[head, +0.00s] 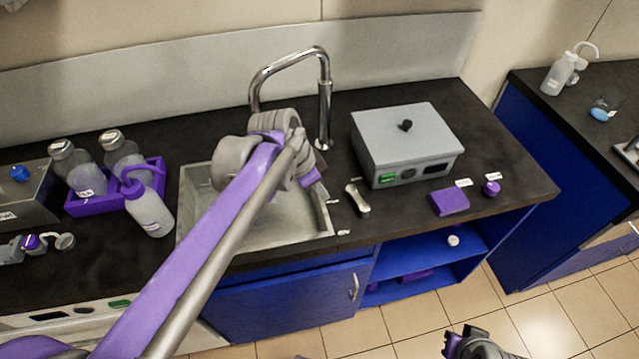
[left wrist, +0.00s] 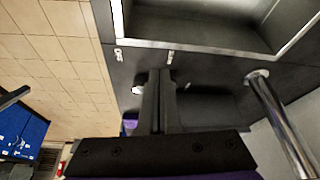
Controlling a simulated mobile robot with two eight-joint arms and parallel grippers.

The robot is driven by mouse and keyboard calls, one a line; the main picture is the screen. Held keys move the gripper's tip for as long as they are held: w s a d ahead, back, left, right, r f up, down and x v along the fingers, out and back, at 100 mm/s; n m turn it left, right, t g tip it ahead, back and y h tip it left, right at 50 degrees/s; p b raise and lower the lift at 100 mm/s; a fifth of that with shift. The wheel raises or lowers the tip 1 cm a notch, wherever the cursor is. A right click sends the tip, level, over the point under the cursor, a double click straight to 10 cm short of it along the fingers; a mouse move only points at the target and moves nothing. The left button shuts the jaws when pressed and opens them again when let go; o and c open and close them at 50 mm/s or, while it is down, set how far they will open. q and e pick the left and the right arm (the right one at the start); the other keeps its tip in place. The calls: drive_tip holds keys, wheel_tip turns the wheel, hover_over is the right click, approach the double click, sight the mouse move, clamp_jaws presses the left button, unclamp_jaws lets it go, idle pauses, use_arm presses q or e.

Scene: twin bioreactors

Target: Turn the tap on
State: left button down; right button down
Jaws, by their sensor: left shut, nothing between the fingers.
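In the left wrist view the tap's post (left wrist: 280,120) rises at the right. My left gripper (head: 318,187) is over the sink's right edge, in front of the tap and apart from its post. Its fingers (left wrist: 161,75) are shut and empty. My right gripper (head: 455,340) shows partly at the bottom, far from the tap; its finger opening is unclear.
A grey bone-shaped piece (head: 357,200) lies right of the sink. A grey box (head: 400,140) with a black knob stands beyond it, near a purple block (head: 450,201). A purple rack (head: 88,205) with bottles and a leaning wash bottle (head: 150,212) stand left of the sink.

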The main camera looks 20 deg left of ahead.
sight(358, 202)
use_arm(q)
drive_tip(key=x, duration=0.4)
drive_tip(key=shift+w+d+f, duration=0.15)
drive_tip(key=shift+w+d, duration=0.4)
drive_tip(key=shift+w, duration=0.05)
drive_tip(key=shift+w+d+f, duration=0.15)
drive_tip(key=shift+w+d, duration=0.4)
drive_tip(key=shift+d, duration=0.05)
drive_tip(key=shift+w+d, duration=0.35)
drive_tip(key=shift+w, duration=0.05)
